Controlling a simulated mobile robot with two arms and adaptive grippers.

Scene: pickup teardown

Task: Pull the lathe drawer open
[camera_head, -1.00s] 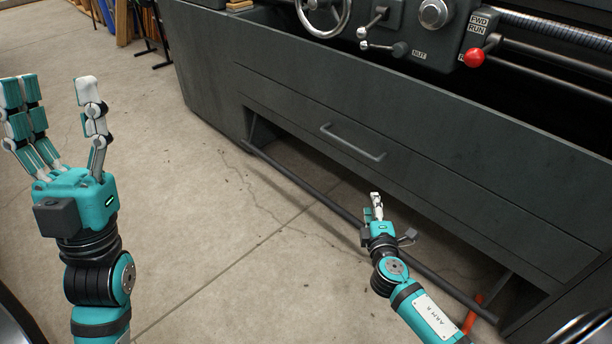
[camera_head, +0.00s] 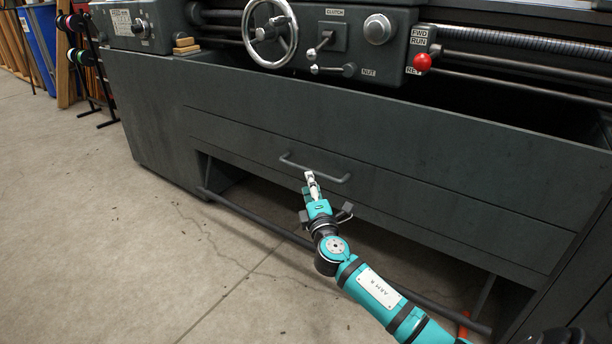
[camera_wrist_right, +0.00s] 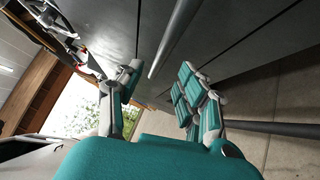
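The lathe drawer (camera_head: 400,198) is a dark grey panel low in the lathe's front and looks flush with the cabinet. Its bar handle (camera_head: 345,179) runs across the panel. My right gripper (camera_head: 310,180) is at the handle, its fingers near the bar's middle. In the right wrist view, the fingers (camera_wrist_right: 160,95) are apart and the handle bar (camera_wrist_right: 172,42) shows between them, a little beyond the palm. No grip on the bar shows, and I cannot tell whether a finger touches it. My left gripper is out of view.
Above are the handwheel (camera_head: 270,33), levers and a red knob (camera_head: 422,62). A foot bar (camera_head: 255,220) runs below the drawer. The concrete floor (camera_head: 130,250) in front at left is clear. A black rack (camera_head: 92,65) stands at far left.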

